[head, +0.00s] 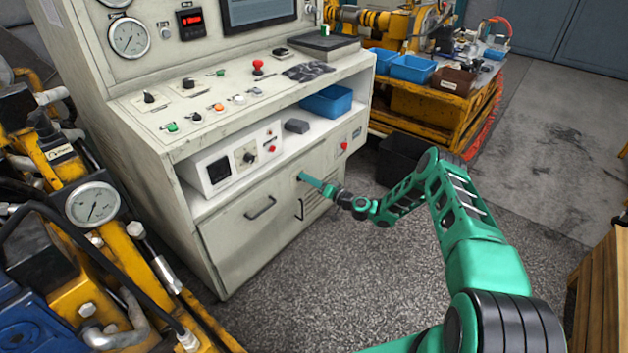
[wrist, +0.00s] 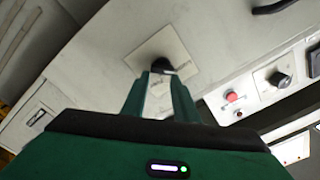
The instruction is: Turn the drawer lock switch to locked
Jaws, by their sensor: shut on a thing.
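The drawer lock switch is a small black knob (wrist: 160,65) on a pale square plate (wrist: 182,56), in the middle of the wrist view. My gripper (wrist: 159,82) is shut on this knob, with one green finger on each side of it. The knob's lower part is hidden between the fingers, and I cannot read its setting. In the head view, my gripper (head: 304,178) meets the front of the grey control cabinet (head: 250,240), right of the drawer handle (head: 260,208). There it hides the switch.
Above is an open shelf with a blue bin (head: 326,101) and an instrument box (head: 235,160). A black bin (head: 402,158) stands on the floor to the right. Yellow machinery (head: 90,290) fills the left.

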